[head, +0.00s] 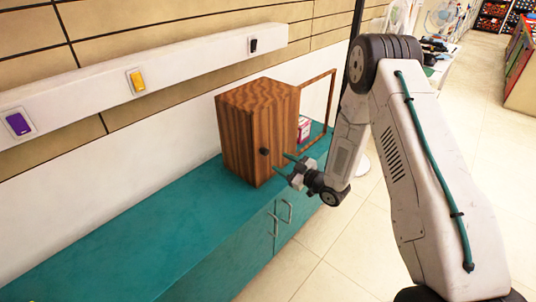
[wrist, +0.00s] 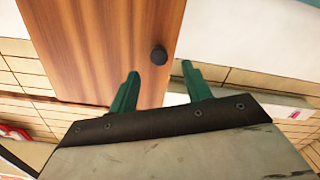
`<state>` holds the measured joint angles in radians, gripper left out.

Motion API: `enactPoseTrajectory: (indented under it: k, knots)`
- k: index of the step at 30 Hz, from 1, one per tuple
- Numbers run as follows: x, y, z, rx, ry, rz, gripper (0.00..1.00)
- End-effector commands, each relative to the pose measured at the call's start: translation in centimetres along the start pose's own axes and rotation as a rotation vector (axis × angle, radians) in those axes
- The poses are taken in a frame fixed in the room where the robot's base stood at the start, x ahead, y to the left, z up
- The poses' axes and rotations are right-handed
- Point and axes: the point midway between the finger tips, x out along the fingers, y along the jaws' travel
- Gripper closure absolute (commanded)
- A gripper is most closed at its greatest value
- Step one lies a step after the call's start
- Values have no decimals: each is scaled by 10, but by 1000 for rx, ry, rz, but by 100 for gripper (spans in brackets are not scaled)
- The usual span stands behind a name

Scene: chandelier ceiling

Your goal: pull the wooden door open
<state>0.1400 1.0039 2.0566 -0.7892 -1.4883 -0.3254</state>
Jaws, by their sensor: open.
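A brown striped wooden box (head: 236,138) stands on the teal counter. Its wooden door (head: 282,125) is the face toward my gripper, and it looks closed. A small dark round knob (head: 265,152) sits near the door's left edge. In the wrist view the door (wrist: 95,45) fills the upper left, with the knob (wrist: 158,55) near its right edge. My gripper (head: 279,163) is open and empty, with its green fingers pointing at the door. In the wrist view the knob lies just beyond the gap between the fingertips (wrist: 160,68), apart from them.
The teal counter (head: 120,235) is clear left of the box. A thin wooden frame (head: 332,98) stands at the box's right, with a pink and white package (head: 304,128) near it. Metal handles (head: 287,211) stick out from the counter's front. A white ledge with switches (head: 136,80) runs along the wall.

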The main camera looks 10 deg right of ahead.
Motion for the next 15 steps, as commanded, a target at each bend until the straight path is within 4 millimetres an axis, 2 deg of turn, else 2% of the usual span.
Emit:
enactPoseTrajectory:
  k: [5,15]
  knots:
    - [13,2,-6,-13,28,9,51]
    - [65,2,-7,-11,25,9,51]
